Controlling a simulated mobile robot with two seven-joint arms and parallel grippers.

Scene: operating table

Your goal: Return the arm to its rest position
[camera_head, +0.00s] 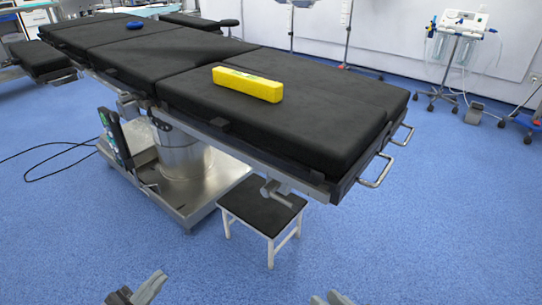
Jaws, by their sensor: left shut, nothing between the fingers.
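My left gripper (137,290) shows at the bottom edge, left of centre, over the blue floor. It is shut and empty. My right gripper (332,298) shows only as its tips at the bottom edge, right of centre; the rest is cut off, so its opening cannot be judged. Both are well in front of the black operating table (290,120) and touch nothing that I can see.
A yellow box (247,84) lies on the table's near section, and a small blue object (134,25) lies toward its far end. A low black-topped stool (262,207) stands below the table's near edge. The floor in front (400,240) is clear.

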